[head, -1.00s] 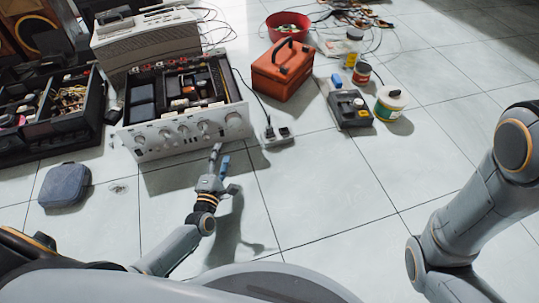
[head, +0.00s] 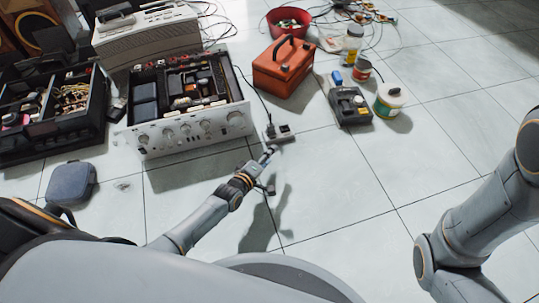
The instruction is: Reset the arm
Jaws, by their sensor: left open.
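My left arm (head: 200,222) reaches in from the lower left over the tiled floor. My left gripper (head: 268,170) is open, with nothing seen between its fingers.
A blue-grey case (head: 72,182) and an open black unit (head: 50,118) lie left. An orange toolbox (head: 283,70), a dark device (head: 351,106), a tub (head: 389,101) and a red bowl (head: 288,20) stand behind. Floor (head: 345,190) between my arms is clear.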

